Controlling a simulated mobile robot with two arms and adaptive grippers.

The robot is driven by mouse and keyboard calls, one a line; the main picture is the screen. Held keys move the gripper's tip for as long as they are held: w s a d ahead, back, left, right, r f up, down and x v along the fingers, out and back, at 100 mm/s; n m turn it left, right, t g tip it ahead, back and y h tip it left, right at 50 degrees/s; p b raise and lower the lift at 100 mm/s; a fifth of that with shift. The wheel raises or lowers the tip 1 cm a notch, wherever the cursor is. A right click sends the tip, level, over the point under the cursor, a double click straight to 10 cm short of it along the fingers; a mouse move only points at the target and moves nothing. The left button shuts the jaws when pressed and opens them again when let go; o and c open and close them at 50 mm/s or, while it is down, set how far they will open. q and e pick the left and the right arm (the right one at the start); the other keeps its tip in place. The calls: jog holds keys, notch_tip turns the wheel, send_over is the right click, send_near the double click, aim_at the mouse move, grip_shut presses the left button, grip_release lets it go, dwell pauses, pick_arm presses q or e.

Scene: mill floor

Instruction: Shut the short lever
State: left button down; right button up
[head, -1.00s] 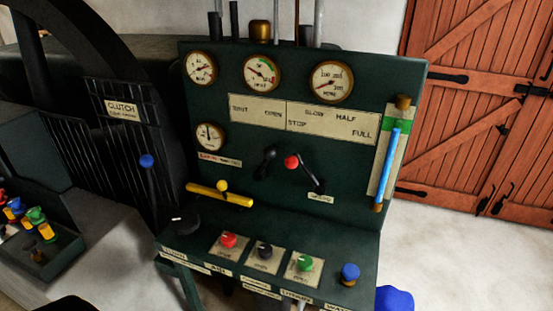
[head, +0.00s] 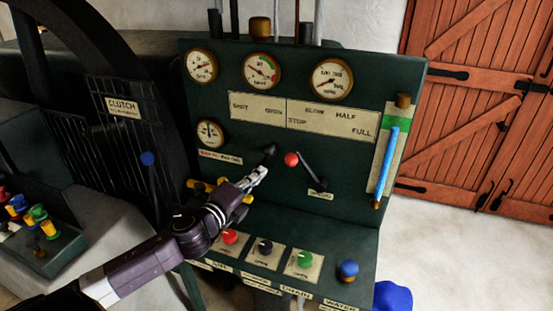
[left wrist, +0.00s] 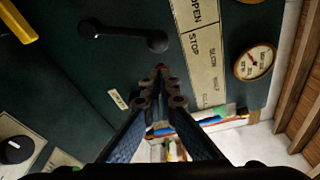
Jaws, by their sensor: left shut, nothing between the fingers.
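The short lever (head: 269,151) is black with a black knob, under the SHUT/OPEN plate on the green panel. Its knob points up toward the OPEN side. The left wrist view shows the whole lever (left wrist: 122,33). My left gripper (head: 262,171) is shut and empty, just below the knob. It hides the lower part of the lever in the head view. In the left wrist view its fingertips (left wrist: 160,85) are beside the lever, with a gap in the picture. I cannot tell their depth. My right gripper is not in view.
A red-knobbed lever (head: 291,159) is close to the right of the short lever. A yellow handle (head: 200,187) is partly behind my left gripper. Red, black and green knobs (head: 304,259) stand on the ledge below.

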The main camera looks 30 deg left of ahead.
pick_arm(q)
jog(key=shift+w, duration=0.1)
jog(key=w+p, duration=0.2)
jog(key=w, duration=0.7)
jog(key=shift+w+a+f+p, duration=0.25)
jog(key=shift+w+a+p, duration=0.05)
jog(key=shift+w+p, duration=0.1)
jog(key=shift+a, duration=0.15)
jog(key=s+a+r+n+t+b, duration=0.1)
jog(key=s+a+r+n+b, duration=0.1)
jog(key=a+n, duration=0.8)
jog(key=s+a, duration=0.1)
jog(key=a, duration=0.1)
jog(key=shift+a+r+n+t+y, duration=0.2)
jog(key=shift+a+n+t+y, duration=0.1)
jog(key=shift+a+n+y, duration=0.1)
jog(key=shift+s, duration=0.1)
dwell(0.3)
